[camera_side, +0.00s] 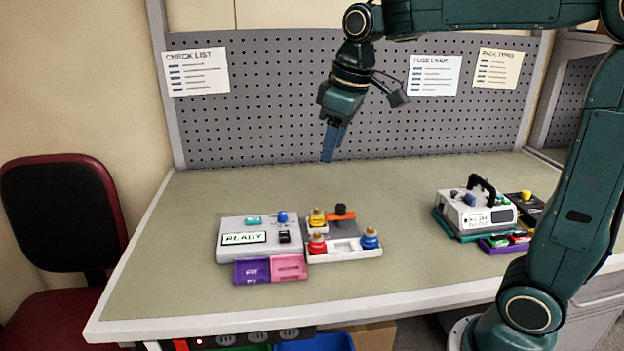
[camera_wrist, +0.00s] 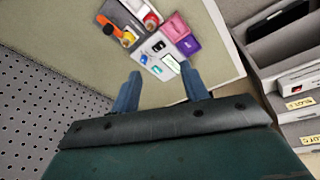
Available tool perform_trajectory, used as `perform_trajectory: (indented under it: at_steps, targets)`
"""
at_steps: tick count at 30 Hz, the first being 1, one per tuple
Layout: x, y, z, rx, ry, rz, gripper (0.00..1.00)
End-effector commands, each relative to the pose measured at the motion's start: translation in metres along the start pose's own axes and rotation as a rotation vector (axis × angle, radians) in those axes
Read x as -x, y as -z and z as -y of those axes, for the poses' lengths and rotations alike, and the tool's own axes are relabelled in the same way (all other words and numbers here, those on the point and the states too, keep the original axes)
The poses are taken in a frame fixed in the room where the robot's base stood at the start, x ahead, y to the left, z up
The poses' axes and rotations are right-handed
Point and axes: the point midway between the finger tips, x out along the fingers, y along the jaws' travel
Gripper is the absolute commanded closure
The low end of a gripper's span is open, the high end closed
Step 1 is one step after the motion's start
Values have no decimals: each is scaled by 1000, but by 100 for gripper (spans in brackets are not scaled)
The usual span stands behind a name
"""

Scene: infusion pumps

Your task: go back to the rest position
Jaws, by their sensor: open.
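My gripper (camera_side: 332,150) hangs above the back of the table, in front of the pegboard. In the wrist view my gripper (camera_wrist: 161,95) shows two blue fingers spread apart with nothing between them. Below and in front of it, a white console (camera_side: 245,222) with a READY display stands on the table; the console also shows in the wrist view (camera_wrist: 152,47). My gripper is well apart from it and touches nothing.
A tray (camera_side: 345,254) with red, blue and yellow knobs adjoins the console. A white pump with a black handle (camera_side: 476,213) stands at the right. The table (camera_side: 180,215) is clear at left and back. A red chair (camera_side: 60,230) stands left.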

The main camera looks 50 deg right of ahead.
Motion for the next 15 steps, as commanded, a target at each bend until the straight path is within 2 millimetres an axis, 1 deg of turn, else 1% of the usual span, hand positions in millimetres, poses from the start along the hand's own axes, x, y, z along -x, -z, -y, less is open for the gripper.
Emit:
perform_trajectory:
  at_steps: [1, 6, 10, 15]
  targets:
    - [5, -10, 6, -13, -4, -14, 55]
    - [13, -43, 23, -68, -14, -58, 55]
    - [16, -69, 35, -110, -19, -92, 55]
    - [15, -103, 51, -166, -22, -137, 55]
